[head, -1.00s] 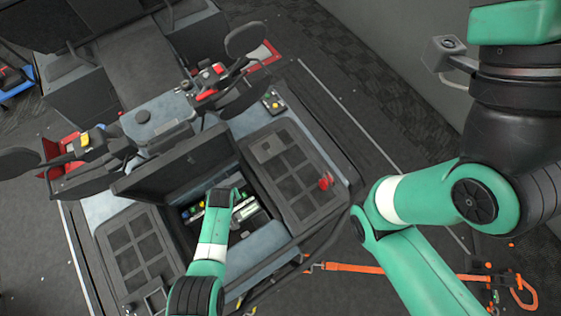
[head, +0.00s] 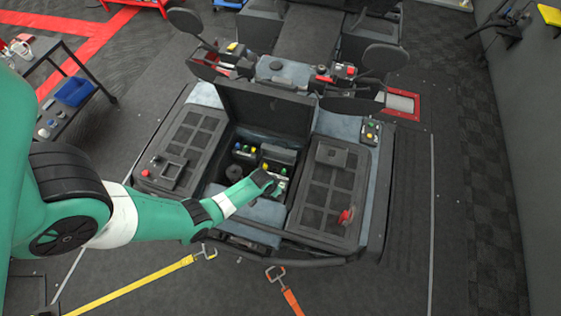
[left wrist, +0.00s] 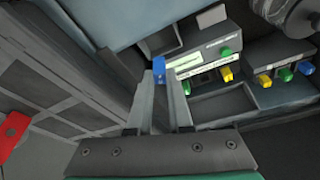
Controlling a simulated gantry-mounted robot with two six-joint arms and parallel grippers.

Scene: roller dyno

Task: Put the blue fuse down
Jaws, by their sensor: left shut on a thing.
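My left gripper (head: 273,187) reaches into the open bay in the vehicle's middle. In the left wrist view, its two long fingers (left wrist: 163,88) are shut on the small blue fuse (left wrist: 159,66), which shows at their tips. The fuse is beside the near fuse module (left wrist: 200,62), which carries a label, a green fuse (left wrist: 225,52) and a yellow fuse (left wrist: 226,74). I cannot tell whether the held fuse touches the module. In the head view the gripper hides the held fuse. My right gripper is out of view.
A second module (left wrist: 270,60) holds yellow, green and blue fuses. The raised lid (head: 265,110) stands behind the bay. Grated panels flank it; the right one (head: 325,185) has a red knob (head: 345,216). A round dark part (left wrist: 300,17) is beyond the modules.

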